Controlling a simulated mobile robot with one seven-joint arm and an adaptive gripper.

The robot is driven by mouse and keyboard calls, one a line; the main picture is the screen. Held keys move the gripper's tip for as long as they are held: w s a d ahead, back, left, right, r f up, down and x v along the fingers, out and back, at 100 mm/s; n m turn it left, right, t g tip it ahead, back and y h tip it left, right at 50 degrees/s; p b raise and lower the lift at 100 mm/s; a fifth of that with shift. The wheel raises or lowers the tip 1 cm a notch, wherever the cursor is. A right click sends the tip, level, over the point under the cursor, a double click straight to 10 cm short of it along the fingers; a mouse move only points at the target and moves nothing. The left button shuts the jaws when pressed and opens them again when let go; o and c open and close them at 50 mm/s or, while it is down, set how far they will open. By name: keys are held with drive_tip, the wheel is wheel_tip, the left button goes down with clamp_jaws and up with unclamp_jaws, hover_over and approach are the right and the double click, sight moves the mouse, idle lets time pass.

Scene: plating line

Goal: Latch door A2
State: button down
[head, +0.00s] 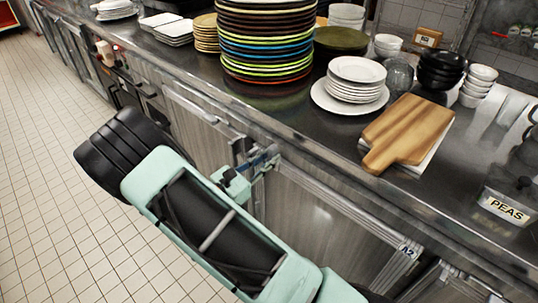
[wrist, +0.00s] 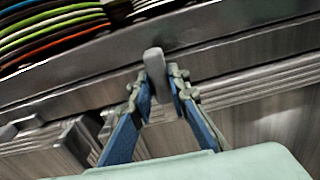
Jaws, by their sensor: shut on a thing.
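Door A2 (head: 318,215) is a grey metal cabinet door under the counter, with its A2 label (head: 408,249) at the upper right corner. In the head view it looks level with the cabinet front. My gripper (head: 264,161) is at the door's upper left corner, just below the counter edge. In the wrist view my gripper (wrist: 163,82) has its two blue fingers closed around a small grey latch handle (wrist: 153,58), which stands up between the fingertips. The latch's lower part is hidden by the fingers, so I cannot tell whether it is engaged.
Another cabinet door (head: 202,132) is to the left. The counter above holds a tall plate stack (head: 267,45), white plates (head: 355,83), a wooden board (head: 408,130) and a PEAS container (head: 507,207). The tiled floor (head: 50,180) to the left is clear.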

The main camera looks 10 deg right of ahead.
drive_tip(key=shift+n, duration=0.3)
drive_tip(key=c, duration=1.8)
unclamp_jaws()
drive_tip(key=shift+a, duration=0.1)
drive_tip(key=shift+c, duration=0.2)
drive_tip(key=v, duration=1.2)
